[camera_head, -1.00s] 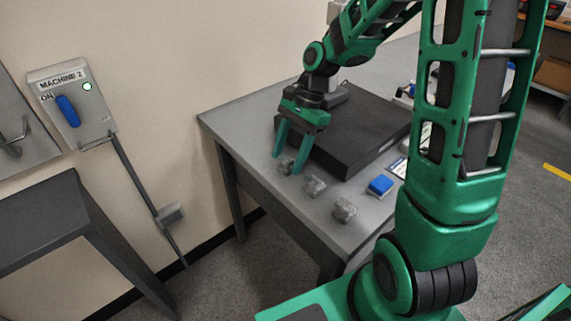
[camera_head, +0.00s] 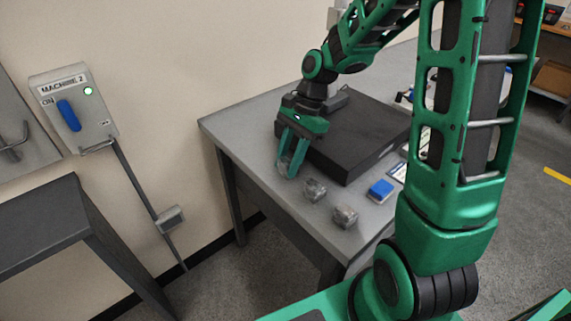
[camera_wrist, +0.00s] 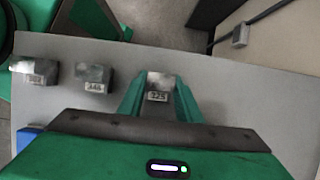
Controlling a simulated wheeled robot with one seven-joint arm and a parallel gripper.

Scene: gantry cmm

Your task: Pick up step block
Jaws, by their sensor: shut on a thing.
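Several-sided grey metal blocks with small number labels are at the near left part of the grey table. One block (camera_wrist: 158,82) is between my gripper's green fingers in the wrist view, its label facing the camera. My gripper (camera_head: 288,172) is shut on this block at the table top, in front of the black slab. In the head view the fingers mostly hide the held block. I cannot tell whether it still touches the table. A second block (camera_head: 314,190) and a third block (camera_head: 344,216) stand apart on the table, nearer the camera.
The black slab (camera_head: 345,135) lies right behind my gripper. A blue block (camera_head: 381,190) sits to the right on the grey table (camera_head: 247,120). A wall switch box (camera_head: 95,112) marked MACHINE 2 hangs at the left. The table's left edge strip is clear.

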